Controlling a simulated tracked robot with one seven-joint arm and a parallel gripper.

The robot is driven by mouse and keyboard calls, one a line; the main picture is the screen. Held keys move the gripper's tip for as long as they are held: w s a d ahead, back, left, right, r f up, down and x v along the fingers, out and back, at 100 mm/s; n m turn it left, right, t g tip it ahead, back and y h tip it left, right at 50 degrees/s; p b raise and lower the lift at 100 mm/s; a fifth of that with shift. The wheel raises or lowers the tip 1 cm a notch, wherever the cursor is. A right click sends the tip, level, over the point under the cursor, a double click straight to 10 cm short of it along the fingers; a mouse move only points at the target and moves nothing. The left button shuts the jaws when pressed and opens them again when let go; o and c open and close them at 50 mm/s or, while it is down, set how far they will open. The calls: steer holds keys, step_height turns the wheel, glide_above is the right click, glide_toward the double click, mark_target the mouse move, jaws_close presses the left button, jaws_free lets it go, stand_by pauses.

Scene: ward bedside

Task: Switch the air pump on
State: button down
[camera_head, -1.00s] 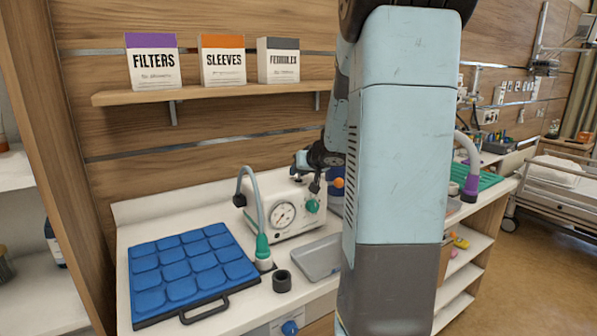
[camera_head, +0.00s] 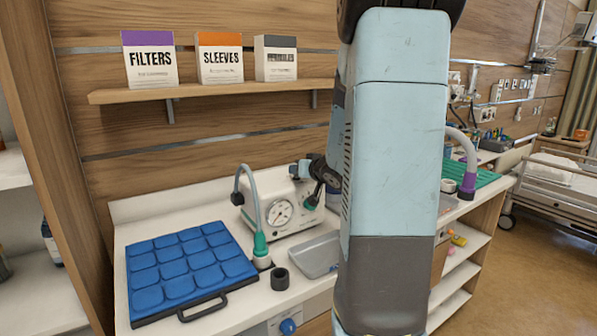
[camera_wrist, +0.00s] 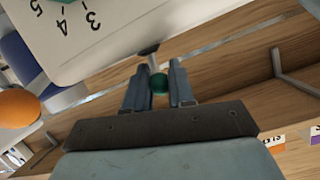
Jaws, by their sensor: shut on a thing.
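The air pump (camera_head: 252,215) is a cream box with a round gauge (camera_head: 280,212) and a green knob at its front right, on the white counter. In the wrist view the pump's face (camera_wrist: 110,40) fills the upper left, with numbers 3, 4 and 5 upside down beside part of a green knob (camera_wrist: 63,2). A short metal lever with a green ball tip (camera_wrist: 159,84) sticks out past the pump's edge. My gripper (camera_wrist: 159,75) is shut on this ball, one finger on each side. In the head view my gripper (camera_head: 314,196) is at the pump's right side, partly hidden behind my arm.
A blue padded tray (camera_head: 185,265) lies on the left of the counter. A grey hose with a green end (camera_head: 261,245), a dark ring (camera_head: 280,279) and a grey metal tray (camera_head: 316,255) stand in front of the pump. Boxes sit on the shelf (camera_head: 210,90) above. An orange ball-shaped thing (camera_wrist: 18,107) is near my gripper.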

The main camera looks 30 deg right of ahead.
steer(key=shift+f, duration=0.15)
stand_by(0.3)
steer(key=c, duration=1.3)
jaws_free()
steer(key=shift+s, duration=0.2)
steer(key=v, duration=1.3)
steer(key=shift+s, duration=0.25)
